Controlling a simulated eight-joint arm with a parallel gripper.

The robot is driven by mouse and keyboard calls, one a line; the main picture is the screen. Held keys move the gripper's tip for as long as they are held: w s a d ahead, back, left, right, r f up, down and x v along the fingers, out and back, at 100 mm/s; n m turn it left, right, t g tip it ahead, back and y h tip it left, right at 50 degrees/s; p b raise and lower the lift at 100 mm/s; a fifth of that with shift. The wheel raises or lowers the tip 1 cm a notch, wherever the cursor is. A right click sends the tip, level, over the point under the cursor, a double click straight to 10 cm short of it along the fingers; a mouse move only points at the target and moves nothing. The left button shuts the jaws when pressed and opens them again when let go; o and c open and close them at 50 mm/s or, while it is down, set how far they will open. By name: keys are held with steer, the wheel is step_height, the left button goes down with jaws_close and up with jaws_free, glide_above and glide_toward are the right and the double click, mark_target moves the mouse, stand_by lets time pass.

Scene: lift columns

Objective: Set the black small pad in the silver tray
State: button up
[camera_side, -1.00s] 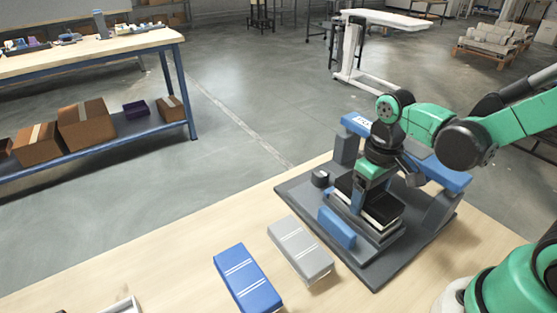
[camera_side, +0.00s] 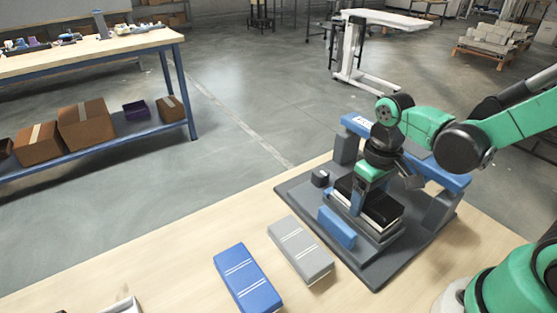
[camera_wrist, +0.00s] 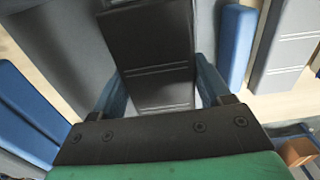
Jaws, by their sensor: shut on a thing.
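The black pad (camera_side: 384,207), with two pairs of pale lines in the wrist view (camera_wrist: 158,58), lies on a pale layer of the stack in the lift fixture. My gripper (camera_side: 366,192) points down over it, between the columns. In the wrist view, my gripper's blue fingers (camera_wrist: 162,92) stand on either side of the pad, shut on it. The arm partly hides the pad in the side view. A pale-rimmed tray (camera_side: 122,306), possibly the silver tray, is cut off at the bottom left edge of the side view.
A grey pad (camera_side: 300,248) and a blue pad (camera_side: 247,278) lie on the wooden table in front of the fixture. The blue crossbar (camera_side: 437,172) and grey columns stand close behind my gripper. A small black block (camera_side: 320,178) sits on the baseplate (camera_side: 365,272).

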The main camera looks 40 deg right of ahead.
steer(key=shift+f, duration=0.1)
steer(key=o, duration=1.3)
steer(key=shift+r, duration=3.8)
